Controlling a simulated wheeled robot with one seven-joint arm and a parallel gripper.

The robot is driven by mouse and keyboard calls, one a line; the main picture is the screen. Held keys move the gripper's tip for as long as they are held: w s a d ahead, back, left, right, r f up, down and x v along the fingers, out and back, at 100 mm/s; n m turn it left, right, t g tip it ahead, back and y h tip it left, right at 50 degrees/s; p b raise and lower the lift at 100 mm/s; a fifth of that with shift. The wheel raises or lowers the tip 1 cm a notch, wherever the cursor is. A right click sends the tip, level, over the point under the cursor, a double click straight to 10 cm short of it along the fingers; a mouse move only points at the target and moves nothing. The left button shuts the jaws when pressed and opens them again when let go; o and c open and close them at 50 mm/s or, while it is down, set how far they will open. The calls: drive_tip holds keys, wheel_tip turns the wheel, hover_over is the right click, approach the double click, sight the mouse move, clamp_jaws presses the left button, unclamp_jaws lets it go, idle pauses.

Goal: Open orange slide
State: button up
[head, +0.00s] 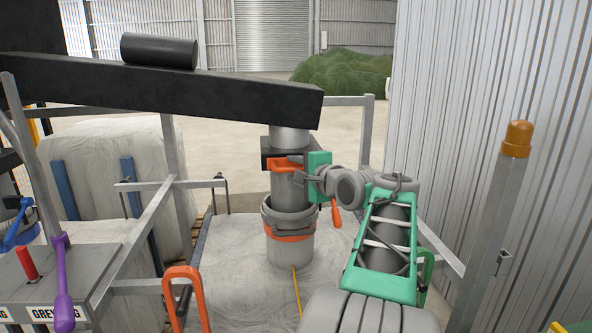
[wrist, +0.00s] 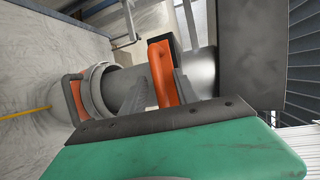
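The orange slide (head: 287,164) is a small orange handle on a dark flat housing across a grey vertical pipe (head: 287,190). In the wrist view the slide's handle (wrist: 161,72) stands upright in the picture, in line with the gap between my fingers. My gripper (head: 299,179), on the grey wrist with a green plate, is just right of and slightly below the handle. Its two grey fingers (wrist: 163,88) look apart, with orange showing between them. Whether they touch the handle is unclear, as the green plate and dark strip hide their bases.
An orange-edged clamp ring (head: 288,227) circles the pipe above a pale bag top. A black beam (head: 170,88) crosses above. Grey rails (head: 145,230) and a control box with purple and red levers (head: 45,275) stand left. A corrugated wall (head: 470,90) closes the right side.

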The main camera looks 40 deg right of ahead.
drive_tip(key=shift+c, duration=0.4)
clamp_jaws()
idle(0.9)
